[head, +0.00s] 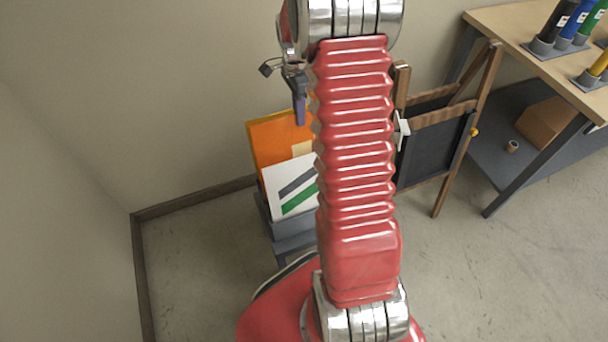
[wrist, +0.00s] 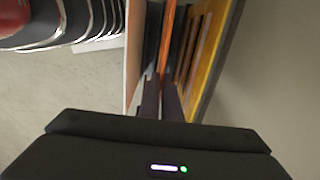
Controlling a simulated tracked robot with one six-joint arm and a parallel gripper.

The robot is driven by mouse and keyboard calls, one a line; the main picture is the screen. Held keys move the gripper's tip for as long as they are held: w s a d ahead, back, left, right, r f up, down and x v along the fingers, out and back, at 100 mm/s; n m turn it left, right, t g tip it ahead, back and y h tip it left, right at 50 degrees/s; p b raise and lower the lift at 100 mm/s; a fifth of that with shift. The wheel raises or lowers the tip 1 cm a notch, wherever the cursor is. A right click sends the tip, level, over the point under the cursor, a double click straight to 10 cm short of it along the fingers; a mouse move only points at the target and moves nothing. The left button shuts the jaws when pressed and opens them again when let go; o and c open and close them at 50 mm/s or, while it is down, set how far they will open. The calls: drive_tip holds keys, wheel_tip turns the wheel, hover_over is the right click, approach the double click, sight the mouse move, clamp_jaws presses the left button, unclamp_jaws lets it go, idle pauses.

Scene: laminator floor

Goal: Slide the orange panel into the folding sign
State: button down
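The orange panel (head: 270,136) stands on edge in a grey bin (head: 262,206), behind a white panel. In the wrist view its thin orange edge (wrist: 168,38) runs down between my two dark fingers. My gripper (head: 301,112) is at the orange panel's upper right edge. The fingers (wrist: 161,88) are close together with the panel's edge between them and look shut on it. The folding sign (head: 436,140), a wooden frame with a dark board, stands to the right, partly hidden by my arm.
The white panel (head: 290,187) with grey and green stripes leans in the bin's front. A yellow-edged panel (wrist: 212,55) stands close beside the fingers. A wooden-topped workbench (head: 540,45) with coloured rolls stands at the right. Walls close off the left and back.

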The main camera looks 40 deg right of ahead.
wheel_tip(320, 180, up, 8)
drive_tip(key=shift+w, duration=0.45)
idle(0.6)
